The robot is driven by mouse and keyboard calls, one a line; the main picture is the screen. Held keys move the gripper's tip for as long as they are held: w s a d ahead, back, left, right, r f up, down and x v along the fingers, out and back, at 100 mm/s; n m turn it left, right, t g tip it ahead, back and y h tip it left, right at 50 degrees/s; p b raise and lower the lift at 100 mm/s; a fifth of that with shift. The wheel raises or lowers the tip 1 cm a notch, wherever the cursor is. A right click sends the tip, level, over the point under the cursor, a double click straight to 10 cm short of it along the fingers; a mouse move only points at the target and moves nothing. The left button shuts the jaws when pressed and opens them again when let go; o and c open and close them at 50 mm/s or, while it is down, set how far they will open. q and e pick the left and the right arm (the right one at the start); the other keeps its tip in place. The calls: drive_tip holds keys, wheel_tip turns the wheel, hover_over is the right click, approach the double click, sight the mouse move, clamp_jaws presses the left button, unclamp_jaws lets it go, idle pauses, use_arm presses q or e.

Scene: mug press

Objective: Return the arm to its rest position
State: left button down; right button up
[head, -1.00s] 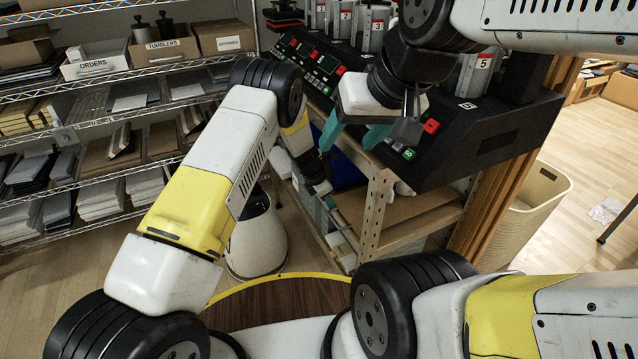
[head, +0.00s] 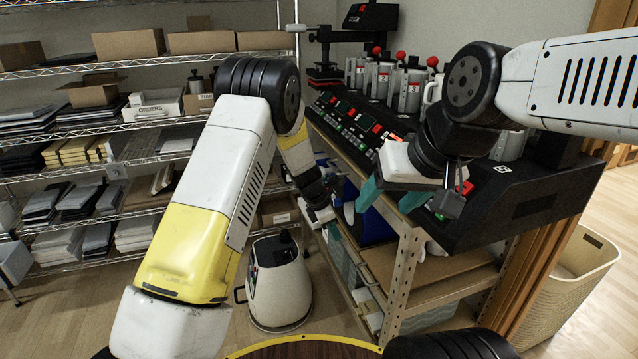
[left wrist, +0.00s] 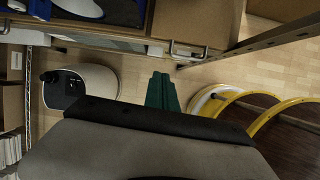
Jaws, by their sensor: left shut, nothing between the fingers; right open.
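My left arm comes in from the left in the head view, bends at a raised elbow and reaches down beside the bench. My left gripper (head: 334,232) hangs low, partly hidden by its wrist, near the bench's left side. Its teal fingers (left wrist: 163,92) are together with nothing between them in the left wrist view, above the floor. My right gripper (head: 393,197) points down at the front edge of the press console (head: 530,200). Its teal fingers are apart and empty.
Numbered presses (head: 413,90) stand along the console on a metal-framed bench (head: 400,285). A white rounded canister (head: 280,290) stands on the floor by the bench and left arm. Wire shelves (head: 75,147) with boxes fill the left. A beige bin (head: 572,285) stands at right.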

use_arm(q)
drive_tip(key=s+a+r+m+t, duration=0.1)
drive_tip(key=s+a+r+m, duration=0.25)
drive_tip(key=r, duration=0.45)
drive_tip(key=s+a+r+m, duration=0.3)
drive_tip(key=a+r, duration=0.2)
drive_tip(key=r, duration=0.3)
drive_tip(key=s+a+r+m+t, duration=0.1)
drive_tip(key=s+a+r+m, duration=0.25)
drive_tip(key=r, duration=0.45)
drive_tip(key=s+a+r+m+t, duration=0.1)
drive_tip(key=s+a+r+m, duration=0.1)
drive_tip(key=s, duration=0.5)
drive_tip(key=s+a+r+m+t+y, duration=0.1)
drive_tip(key=s+a+r+m, duration=0.2)
drive_tip(key=s+a+m, duration=0.2)
drive_tip(key=s+a+r+m+t+y, duration=0.1)
drive_tip(key=s+a+r+m, duration=0.1)
drive_tip(key=s+a, duration=0.3)
drive_tip(key=s+m, duration=0.1)
drive_tip(key=s, duration=0.3)
drive_tip(key=shift+s+a+r+m, duration=0.15)
drive_tip(key=shift+a+r+m, duration=0.05)
drive_tip(key=shift+a+m, duration=0.1)
